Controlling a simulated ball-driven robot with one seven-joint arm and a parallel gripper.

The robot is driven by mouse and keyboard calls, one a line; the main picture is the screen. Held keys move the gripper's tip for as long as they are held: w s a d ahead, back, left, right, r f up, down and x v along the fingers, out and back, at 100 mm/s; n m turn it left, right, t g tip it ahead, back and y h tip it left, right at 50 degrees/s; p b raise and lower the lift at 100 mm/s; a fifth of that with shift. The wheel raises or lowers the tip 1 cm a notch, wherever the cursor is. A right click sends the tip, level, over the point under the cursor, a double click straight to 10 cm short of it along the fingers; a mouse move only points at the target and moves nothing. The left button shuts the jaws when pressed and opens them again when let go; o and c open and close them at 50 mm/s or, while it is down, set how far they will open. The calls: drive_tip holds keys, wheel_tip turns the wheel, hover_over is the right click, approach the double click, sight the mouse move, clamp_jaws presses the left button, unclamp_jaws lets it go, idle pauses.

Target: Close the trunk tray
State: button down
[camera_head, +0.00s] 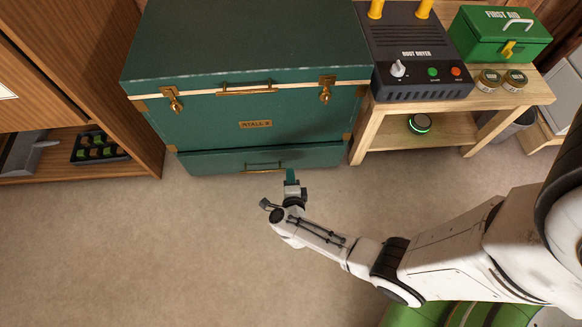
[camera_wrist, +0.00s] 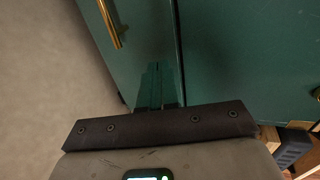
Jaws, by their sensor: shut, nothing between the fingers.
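The green trunk (camera_head: 220,115) stands against the wall with its lid down. Its tray (camera_head: 215,162) is the low green drawer along the bottom, with a brass handle (camera_head: 262,168). A narrow strip shows along the tray's top edge; I cannot tell exactly how far it stands out. My gripper (camera_head: 291,174) is shut and empty, at the tray's front just right of the handle. In the wrist view the fingers (camera_wrist: 158,72) point at the tray front (camera_wrist: 145,30), near the dark seam below the trunk body (camera_wrist: 250,50). I cannot tell whether they touch it.
A wooden bench (camera_head: 368,135) stands to the right of the trunk, holding a boot dryer (camera_head: 415,45), a first aid box (camera_head: 495,40) and two small tins. A wooden cabinet (camera_head: 125,80) stands close on the left. The carpet (camera_head: 150,245) in front is clear.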

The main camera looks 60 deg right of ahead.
sight(287, 150)
drive_tip(key=x, duration=0.2)
drive_tip(key=b+x, duration=0.1)
drive_tip(key=x, duration=0.3)
drive_tip(key=shift+d+r+b, duration=0.1)
drive_tip(key=shift+r+b, duration=0.25)
drive_tip(key=shift+r, duration=0.05)
drive_tip(key=shift+w+d, duration=0.5)
drive_tip(key=shift+d, duration=0.05)
drive_tip(key=shift+w+d+b, duration=0.5)
drive_tip(key=shift+w+d, duration=0.4)
drive_tip(key=shift+d, duration=0.15)
drive_tip(key=shift+r, duration=0.15)
drive_tip(key=shift+w, duration=0.1)
